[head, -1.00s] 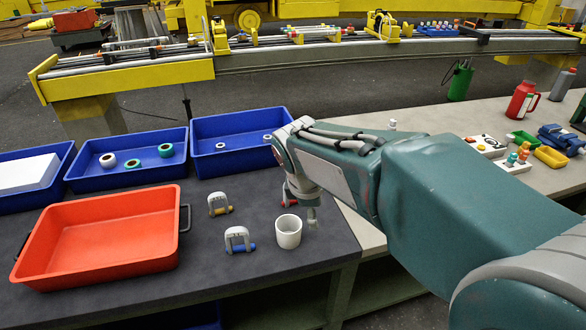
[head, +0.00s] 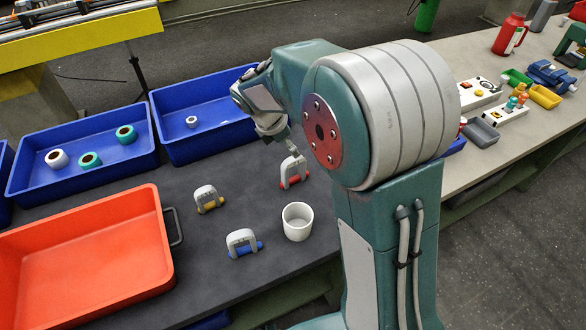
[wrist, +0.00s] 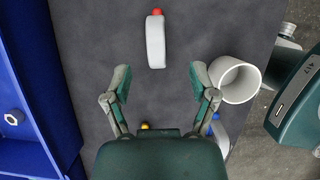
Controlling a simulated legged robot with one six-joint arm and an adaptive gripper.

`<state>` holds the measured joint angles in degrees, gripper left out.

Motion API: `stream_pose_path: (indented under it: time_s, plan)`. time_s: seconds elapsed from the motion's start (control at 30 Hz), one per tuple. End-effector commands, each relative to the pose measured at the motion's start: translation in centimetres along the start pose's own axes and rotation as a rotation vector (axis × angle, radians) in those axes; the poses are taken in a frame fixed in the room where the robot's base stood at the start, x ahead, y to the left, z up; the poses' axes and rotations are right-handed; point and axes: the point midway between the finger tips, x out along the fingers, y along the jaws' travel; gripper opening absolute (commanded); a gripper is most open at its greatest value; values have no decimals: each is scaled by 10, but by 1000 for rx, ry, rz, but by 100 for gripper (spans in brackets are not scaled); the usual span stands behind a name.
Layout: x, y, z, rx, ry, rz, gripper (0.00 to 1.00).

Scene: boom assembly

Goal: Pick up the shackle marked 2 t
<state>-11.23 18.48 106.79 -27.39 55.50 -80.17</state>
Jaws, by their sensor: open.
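Three grey shackles stand on the dark mat, and no 2 t mark is readable on any. The red-pin shackle (head: 294,171) is just below and right of my gripper (head: 284,143) in the head view. In the wrist view the red-pin shackle (wrist: 155,42) lies beyond the fingertips, roughly centred between them. The yellow-pin shackle (head: 208,199) stands to the left, and the blue-pin shackle (head: 242,243) stands nearer the front. In the wrist view my gripper (wrist: 160,78) is open with nothing between its fingers. The yellow and blue pins are mostly hidden behind it there.
A white cup (head: 297,221) stands close to the red-pin shackle; in the wrist view the cup (wrist: 236,80) is beside the right finger. An orange tray (head: 165,275) and blue bins (head: 150,145) border the mat. A pale bench (head: 480,170) holds other items at right.

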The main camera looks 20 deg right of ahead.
Motion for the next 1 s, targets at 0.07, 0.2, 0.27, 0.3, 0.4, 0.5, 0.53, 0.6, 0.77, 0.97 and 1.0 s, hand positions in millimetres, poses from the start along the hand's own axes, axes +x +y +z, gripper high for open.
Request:
stream_pose_path:
  time_s: [0.07, 0.2, 0.27, 0.3, 0.4, 0.5, 0.53, 0.6, 0.77, 0.97, 1.0]
  plan:
    - [13, 0, -1, 0, 0, -4, 74]
    - [23, 1, -3, 1, -2, -2, 74]
    - [28, 2, -3, 1, -2, -2, 74]
    - [33, 2, -4, 0, -2, -3, 74]
    - [49, 4, -7, 0, -1, -4, 74]
    - [64, 5, -8, 1, -2, -3, 74]
    - [68, 5, -8, 1, -2, -4, 74]
    - [73, 5, -7, 2, -1, -2, 74]
    - [75, 5, -7, 2, -1, 0, 74]
    - [75, 5, -8, 2, -2, 0, 30]
    - [75, 5, -8, 2, -2, 0, 12]
